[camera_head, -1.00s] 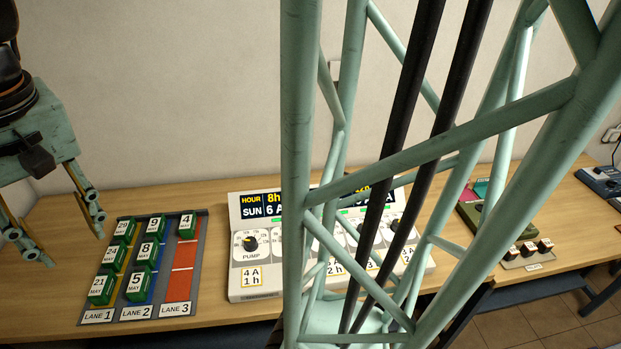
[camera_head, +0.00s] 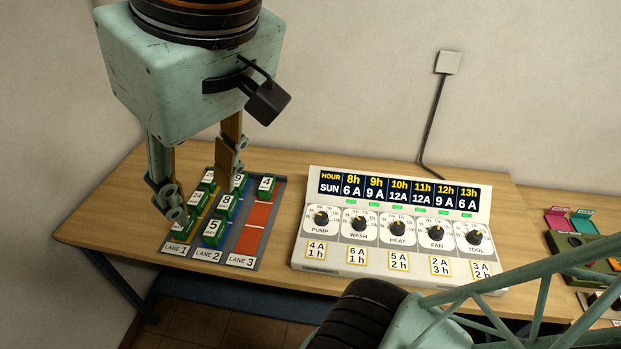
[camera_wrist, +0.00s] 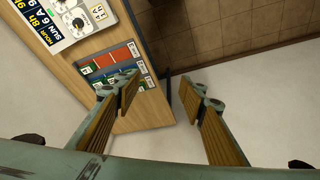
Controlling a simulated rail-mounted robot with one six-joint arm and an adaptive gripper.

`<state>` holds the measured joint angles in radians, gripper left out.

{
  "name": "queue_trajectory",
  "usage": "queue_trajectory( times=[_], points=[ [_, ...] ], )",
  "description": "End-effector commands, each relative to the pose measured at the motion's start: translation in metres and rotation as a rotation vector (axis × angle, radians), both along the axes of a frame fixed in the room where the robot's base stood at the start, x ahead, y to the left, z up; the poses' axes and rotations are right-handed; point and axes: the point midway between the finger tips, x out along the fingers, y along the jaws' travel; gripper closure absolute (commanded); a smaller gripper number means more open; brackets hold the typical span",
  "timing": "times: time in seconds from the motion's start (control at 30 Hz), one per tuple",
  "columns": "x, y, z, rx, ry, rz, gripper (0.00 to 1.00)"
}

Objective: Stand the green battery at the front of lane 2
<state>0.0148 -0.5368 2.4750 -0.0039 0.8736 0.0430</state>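Several green batteries stand in the lane rack (camera_head: 281,202) at the left of the table. Lane 2 holds a back battery (camera_head: 237,181) marked 9, partly behind my finger, a middle battery (camera_head: 225,206) marked 8 and a front battery (camera_head: 213,231) marked 5. A strip of bare blue lane shows before the 5 battery. Lane 1 holds several, partly hidden by my other finger. Lane 3 has one battery (camera_head: 265,187) marked 4 at its back. My gripper (camera_head: 200,184) is open and empty, above the rack in the head view. The wrist view shows its fingers (camera_wrist: 160,90) wide apart.
A white control panel (camera_head: 395,259) with knobs and an hour display stands right of the rack. A green device (camera_head: 585,262) with pink and teal parts is at the far right. Bare table lies behind the rack; the table's left edge (camera_head: 62,238) is close.

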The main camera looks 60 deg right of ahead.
Motion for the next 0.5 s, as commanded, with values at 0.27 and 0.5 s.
queue_trajectory(
  times=[0.27,0.5],
  points=[
    [-0.028,0.004,-0.003,-0.01,-0.01,0.047,0.62],
    [-0.03,0.004,-0.002,-0.013,-0.012,0.055,0.62]
  ],
)
